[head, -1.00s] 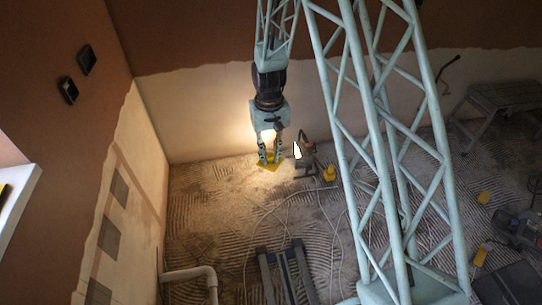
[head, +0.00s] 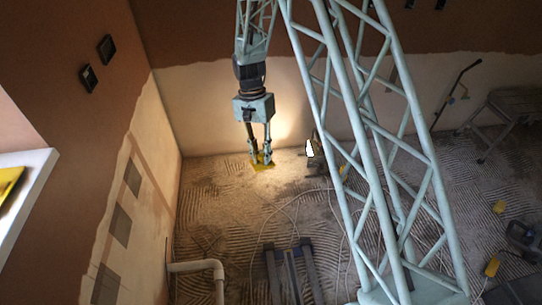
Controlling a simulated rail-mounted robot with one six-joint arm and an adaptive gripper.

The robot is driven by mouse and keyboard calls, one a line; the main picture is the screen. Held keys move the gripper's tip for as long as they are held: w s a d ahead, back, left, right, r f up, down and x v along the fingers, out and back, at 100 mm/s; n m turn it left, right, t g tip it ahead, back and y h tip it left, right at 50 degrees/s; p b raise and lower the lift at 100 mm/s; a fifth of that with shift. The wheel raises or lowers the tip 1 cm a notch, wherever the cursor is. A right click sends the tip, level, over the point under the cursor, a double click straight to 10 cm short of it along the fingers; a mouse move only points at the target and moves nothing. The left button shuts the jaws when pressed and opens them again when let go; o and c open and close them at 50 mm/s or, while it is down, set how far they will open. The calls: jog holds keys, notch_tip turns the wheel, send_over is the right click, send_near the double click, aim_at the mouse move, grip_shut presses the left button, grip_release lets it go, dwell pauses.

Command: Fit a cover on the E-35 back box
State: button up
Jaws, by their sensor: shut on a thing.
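My gripper (head: 261,158) hangs low over the floor near the back wall, in the light of a lamp. It is shut on a small yellow piece (head: 263,167), which looks like a cover; the fingers partly hide it. I cannot tell whether the piece touches the floor. Two dark square boxes sit on the brown upper part of the left wall, one higher (head: 106,47) and one lower (head: 88,79). They are well apart from my gripper. No label is readable, so I cannot tell which box is E-35.
A white pipe (head: 205,267) bends out by the left wall. A dark rail frame (head: 292,275) lies on the floor, with loose cables (head: 300,205) nearby. A trestle (head: 505,112) stands at right.

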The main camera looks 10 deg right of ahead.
jog(key=w+a+r+m+g+y+b, duration=0.1)
jog(key=w+a+r+m+y, duration=0.3)
jog(key=a, duration=0.4)
jog(key=w+a+r+m+g+y, duration=0.1)
jog(key=w+a+m+y, duration=0.15)
jog(key=a+m, duration=0.45)
jog(key=w+a+r+m+g+y+b, duration=0.1)
jog(key=w+a+r+m+y, duration=0.15)
jog(key=a+y, duration=0.45)
jog(key=w+a+r+m+t+y, duration=0.2)
jog(key=w+a+r, duration=0.4)
jog(key=r, duration=0.4)
jog(key=w+a+r+m+t+y, duration=0.3)
jog(key=w+a+r+m+t, duration=0.2)
jog(key=w+a+r, duration=0.2)
notch_tip(320, 180, up, 3)
jog(key=shift+w+a+f+b, duration=0.15)
jog(key=shift+a+b, duration=0.3)
jog(key=shift+a, duration=0.55)
jog(key=shift+a, duration=0.4)
jog(key=w+a+b, duration=0.1)
jog(key=a, duration=1.1)
jog(key=shift+b, duration=0.4)
jog(key=shift+a, duration=0.2)
dwell(0.7)
